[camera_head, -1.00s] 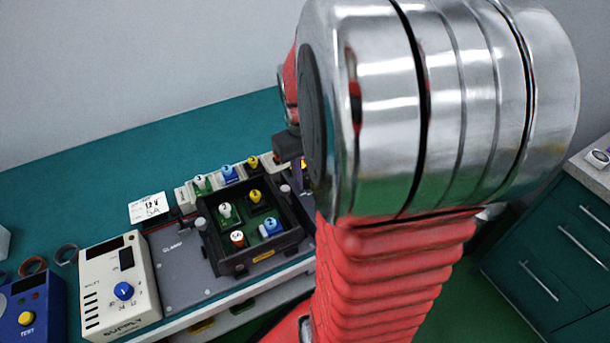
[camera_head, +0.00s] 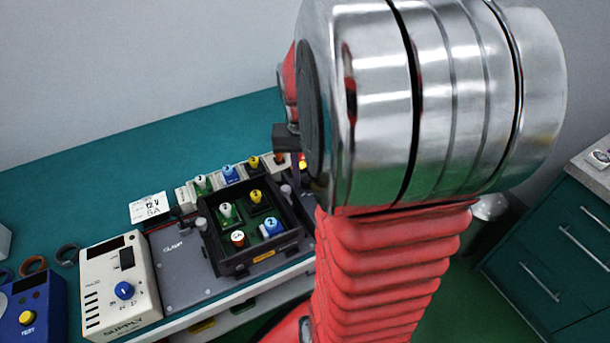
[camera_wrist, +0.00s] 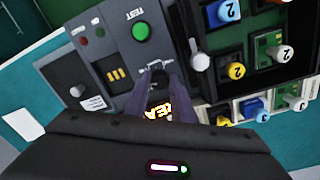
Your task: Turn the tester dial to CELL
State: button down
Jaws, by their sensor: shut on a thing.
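The tester (camera_wrist: 112,58) is a grey panel with a green TEST button, small lamps, a yellow-striped slot and a grey knob (camera_wrist: 77,90). My gripper (camera_wrist: 160,78) is over its edge beside the black tray. The fingers are shut on a small dark thing (camera_wrist: 159,79), which looks like the tester dial; the fingers hide most of it and I cannot read its setting. White marks show just beyond the fingertips. Glowing yellow letters show between the fingers, partly covered. In the head view my arm hides most of the tester.
A black tray (camera_head: 228,268) holds several parts with coloured, numbered caps. More capped parts stand behind it. A cream supply unit (camera_head: 101,292) with a blue dial and a blue test box (camera_head: 42,312) stand to the left. The teal bench (camera_head: 110,185) behind is largely clear.

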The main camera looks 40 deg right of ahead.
aim_at(303, 180)
jog(key=shift+a, duration=0.1)
jog(key=c, duration=1.5)
grip_release()
jog(key=r, duration=1.3)
jog(key=shift+w+a+r, duration=0.15)
jog(key=shift+w+r, duration=0.1)
jog(key=shift+r, duration=0.1)
